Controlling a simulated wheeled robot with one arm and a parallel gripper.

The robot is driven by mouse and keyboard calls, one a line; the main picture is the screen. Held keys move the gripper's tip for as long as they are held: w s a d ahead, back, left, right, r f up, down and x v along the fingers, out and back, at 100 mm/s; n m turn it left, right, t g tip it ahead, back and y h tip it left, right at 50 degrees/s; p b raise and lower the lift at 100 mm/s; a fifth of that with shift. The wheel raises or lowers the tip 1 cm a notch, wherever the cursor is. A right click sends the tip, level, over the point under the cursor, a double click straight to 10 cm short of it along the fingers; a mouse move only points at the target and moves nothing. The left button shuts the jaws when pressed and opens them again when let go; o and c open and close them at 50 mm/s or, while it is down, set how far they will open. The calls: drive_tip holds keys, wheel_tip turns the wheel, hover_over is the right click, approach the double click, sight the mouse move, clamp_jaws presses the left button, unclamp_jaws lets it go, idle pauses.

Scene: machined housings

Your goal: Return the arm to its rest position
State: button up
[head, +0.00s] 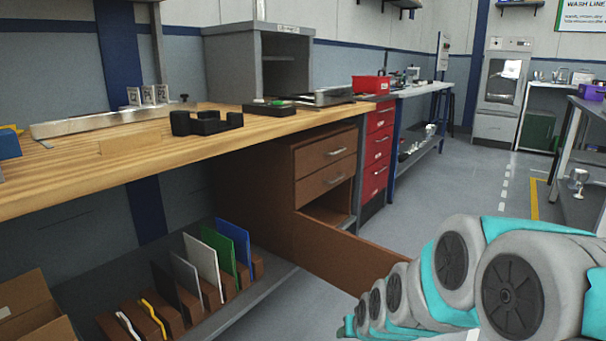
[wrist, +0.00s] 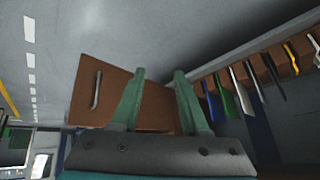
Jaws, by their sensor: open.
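My arm, grey and teal, reaches in from the lower right of the head view. My gripper (wrist: 158,75) shows in the wrist view as two green fingers standing apart with nothing between them. Beyond the fingers in that view is a brown wooden panel with a metal handle (wrist: 97,90). In the head view the same brown panel (head: 345,262) sticks out from the wooden drawer cabinet (head: 325,155) under the bench, below an open compartment.
A wooden workbench (head: 75,185) runs along the left, with a black block (head: 205,122) and a grey open box (head: 260,60) on it. Coloured plates stand in a rack (head: 170,315) below. A red drawer unit (head: 378,150) is beyond. The grey floor (head: 450,185) is clear at centre right.

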drive_tip(key=s+d+r+g+p, duration=0.1)
drive_tip(key=s+r+g, duration=0.1)
drive_tip(key=s, duration=0.9)
drive_tip(key=s+d+r+g+h+p, duration=0.1)
drive_tip(key=s+r+g, duration=0.2)
drive_tip(key=s, duration=0.7)
drive_tip(key=s+d+r+g+p, duration=0.1)
drive_tip(key=s+r, duration=0.4)
drive_tip(key=s, duration=0.6)
drive_tip(key=shift+s+d+r+g+h+p, duration=0.35)
drive_tip(key=shift+d+g, duration=0.15)
drive_tip(key=shift+g, duration=0.7)
